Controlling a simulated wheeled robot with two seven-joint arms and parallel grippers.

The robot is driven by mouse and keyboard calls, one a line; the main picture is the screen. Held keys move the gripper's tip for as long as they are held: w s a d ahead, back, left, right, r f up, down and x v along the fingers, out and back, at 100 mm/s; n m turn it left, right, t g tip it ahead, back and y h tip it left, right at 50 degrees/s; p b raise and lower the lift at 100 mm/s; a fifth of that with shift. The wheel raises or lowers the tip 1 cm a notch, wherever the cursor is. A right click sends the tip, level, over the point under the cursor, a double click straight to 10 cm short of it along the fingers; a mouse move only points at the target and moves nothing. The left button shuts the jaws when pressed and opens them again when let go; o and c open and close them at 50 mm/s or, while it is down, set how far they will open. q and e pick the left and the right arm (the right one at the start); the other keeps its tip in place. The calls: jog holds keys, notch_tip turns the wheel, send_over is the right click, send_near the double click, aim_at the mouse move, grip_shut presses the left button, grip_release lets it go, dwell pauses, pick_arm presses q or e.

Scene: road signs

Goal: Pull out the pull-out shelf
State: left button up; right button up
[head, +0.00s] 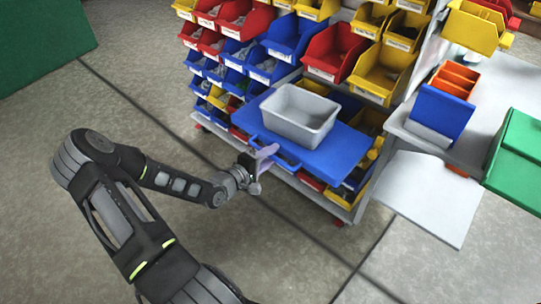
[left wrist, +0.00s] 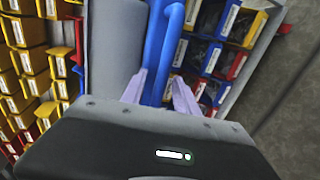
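The blue pull-out shelf (head: 325,155) juts from the front of the bin rack, with a handle (head: 272,149) along its front edge. A grey bin (head: 299,115) stands on the shelf. My left gripper (head: 263,161) is at the handle, its pale purple fingers apart. In the left wrist view the fingers (left wrist: 160,92) spread to either side of the blue handle (left wrist: 173,42). Whether they touch it is not clear. The blue shelf edge (left wrist: 153,40) and the grey bin (left wrist: 112,45) show beyond. My right gripper is not in view.
Rows of blue, red and yellow bins (head: 335,50) fill the rack behind and below the shelf. Floor in front is clear.

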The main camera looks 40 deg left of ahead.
pick_arm(q)
jog(key=shift+s, duration=0.1)
jog(key=p+v, duration=0.1)
jog(key=v, duration=0.6)
jog(key=shift+s, duration=0.35)
